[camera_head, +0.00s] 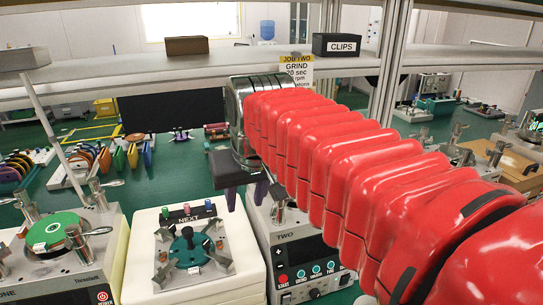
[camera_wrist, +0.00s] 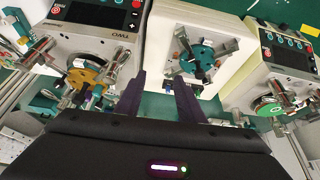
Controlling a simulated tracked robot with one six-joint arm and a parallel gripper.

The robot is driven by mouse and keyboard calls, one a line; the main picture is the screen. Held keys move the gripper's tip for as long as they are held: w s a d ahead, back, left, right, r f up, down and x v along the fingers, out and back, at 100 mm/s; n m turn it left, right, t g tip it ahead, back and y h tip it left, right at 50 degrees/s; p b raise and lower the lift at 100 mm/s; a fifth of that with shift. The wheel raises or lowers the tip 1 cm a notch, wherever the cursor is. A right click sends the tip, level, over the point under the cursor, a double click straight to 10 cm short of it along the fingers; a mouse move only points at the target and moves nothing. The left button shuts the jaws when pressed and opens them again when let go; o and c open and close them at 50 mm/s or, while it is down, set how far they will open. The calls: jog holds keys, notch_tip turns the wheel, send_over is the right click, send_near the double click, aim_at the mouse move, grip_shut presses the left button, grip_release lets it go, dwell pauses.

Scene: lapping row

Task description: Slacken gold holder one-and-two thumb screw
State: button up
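The gold holder (camera_wrist: 86,76) sits on the machine marked TWO (camera_wrist: 92,32) in the wrist view, with metal arms and knobs around it. In the head view my gripper (camera_head: 246,196) hangs above the gap between the NEXT stand and machine TWO (camera_head: 310,262), and my red-sleeved arm hides the gold holder.
A teal holder (camera_head: 187,248) stands on the white NEXT stand (camera_head: 145,278), with upright posts around it. Machine ONE (camera_head: 75,283) at left carries a green disc (camera_head: 52,228). A shelf rail (camera_head: 130,82) with a CLIPS box (camera_head: 337,45) crosses behind my arm.

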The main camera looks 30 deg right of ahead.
jog(key=w+d+r+m, duration=0.1)
jog(key=w+d+r, duration=0.3)
jog(key=d, duration=0.4)
jog(key=w+d+r+m+g+h, duration=0.1)
jog(key=w+d+r+m, duration=0.1)
jog(key=w+d+r, duration=0.3)
jog(key=w+d, duration=0.1)
jog(key=d, duration=0.2)
jog(key=shift+w+d+r+m, duration=0.2)
jog(key=shift+w+d+m, duration=0.1)
jog(key=shift+w+d, duration=0.1)
jog(key=x, duration=1.3)
jog(key=shift+w+d+f, duration=0.1)
jog(key=shift+d+f, duration=0.1)
jog(key=shift+f, duration=0.2)
jog(key=shift+c, duration=0.4)
jog(key=shift+a, duration=0.1)
grip_shut()
